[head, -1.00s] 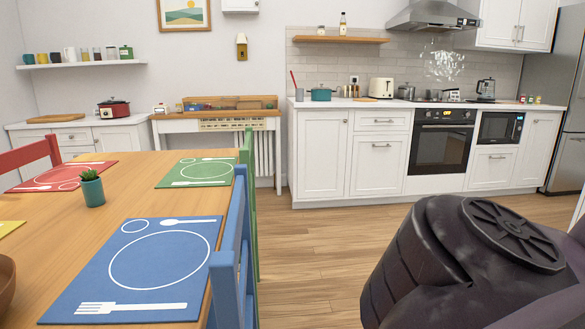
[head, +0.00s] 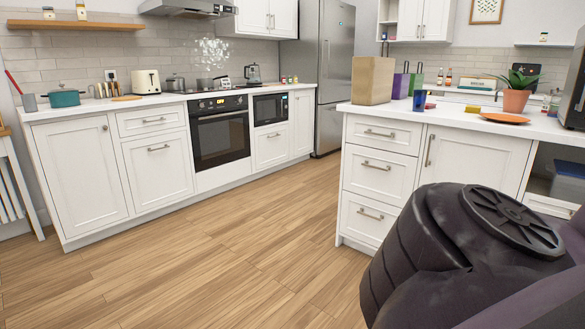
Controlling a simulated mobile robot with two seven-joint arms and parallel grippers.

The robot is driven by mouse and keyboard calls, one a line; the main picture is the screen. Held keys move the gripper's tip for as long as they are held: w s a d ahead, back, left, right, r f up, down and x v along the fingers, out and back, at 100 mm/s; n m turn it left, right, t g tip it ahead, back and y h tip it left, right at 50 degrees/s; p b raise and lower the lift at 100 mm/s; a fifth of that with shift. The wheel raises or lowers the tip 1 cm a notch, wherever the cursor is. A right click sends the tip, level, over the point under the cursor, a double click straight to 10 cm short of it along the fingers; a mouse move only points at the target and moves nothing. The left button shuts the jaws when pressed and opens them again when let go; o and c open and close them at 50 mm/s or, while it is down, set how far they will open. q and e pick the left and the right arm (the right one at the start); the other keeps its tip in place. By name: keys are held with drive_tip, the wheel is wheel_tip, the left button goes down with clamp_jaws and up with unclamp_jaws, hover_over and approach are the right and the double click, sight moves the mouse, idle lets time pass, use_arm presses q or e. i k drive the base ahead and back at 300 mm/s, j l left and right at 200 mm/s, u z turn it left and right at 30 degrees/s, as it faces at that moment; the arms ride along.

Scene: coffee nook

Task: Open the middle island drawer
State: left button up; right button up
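The white island (head: 473,158) stands at the right in the head view, with a stack of three drawers at its left end. The middle island drawer (head: 380,176) is shut, with a metal bar handle (head: 377,165) on its front. The top drawer (head: 382,134) and the bottom drawer (head: 366,218) are shut too. A dark link of my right arm fills the lower right and hides part of the island's lower front. Neither of my grippers shows.
Wood floor (head: 210,240) lies clear in front of the island and between it and the wall counter (head: 110,105) with the oven (head: 219,138). A fridge (head: 333,70) stands behind. A paper bag (head: 372,80), a potted plant (head: 515,101) and an orange plate (head: 504,119) are on the island top.

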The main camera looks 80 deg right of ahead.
sight(386, 177)
drive_tip(key=z, duration=2.85)
